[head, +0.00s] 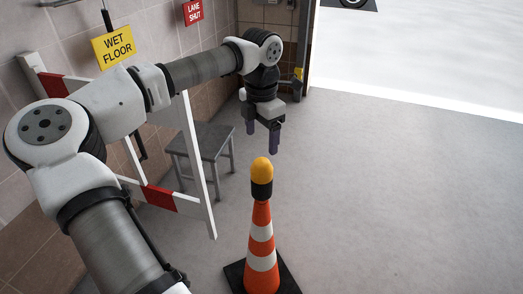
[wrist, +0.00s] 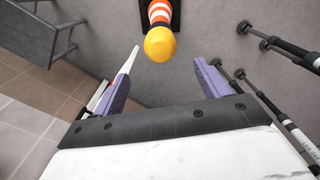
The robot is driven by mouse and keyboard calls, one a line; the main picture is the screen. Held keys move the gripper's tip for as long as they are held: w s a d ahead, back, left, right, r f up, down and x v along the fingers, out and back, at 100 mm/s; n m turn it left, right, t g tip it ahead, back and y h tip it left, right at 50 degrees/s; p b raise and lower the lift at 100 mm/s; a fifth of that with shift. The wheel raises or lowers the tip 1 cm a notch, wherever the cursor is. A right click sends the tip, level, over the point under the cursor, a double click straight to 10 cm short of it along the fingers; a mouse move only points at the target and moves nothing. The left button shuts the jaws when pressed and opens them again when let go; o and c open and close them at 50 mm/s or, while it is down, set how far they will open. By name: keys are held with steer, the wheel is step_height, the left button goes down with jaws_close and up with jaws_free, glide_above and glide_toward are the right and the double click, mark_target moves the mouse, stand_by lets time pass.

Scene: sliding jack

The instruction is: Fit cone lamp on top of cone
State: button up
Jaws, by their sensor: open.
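The orange and white striped traffic cone (head: 262,241) stands upright on its black square base on the floor. The cone lamp (head: 261,171), with a yellow dome and a black collar, sits upright on the cone's top. In the wrist view the yellow dome (wrist: 160,44) covers part of the cone (wrist: 158,11) behind it. My gripper (head: 262,143) is above and behind the lamp in the head view, apart from it. Its purple fingers (wrist: 163,82) are spread, with nothing between them; the dome shows beyond the fingertips.
A grey stool (head: 203,140) and a red and white barrier (head: 160,196) stand left of the cone by the tiled wall. The floor right of the cone is clear.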

steer(key=shift+r, duration=0.95)
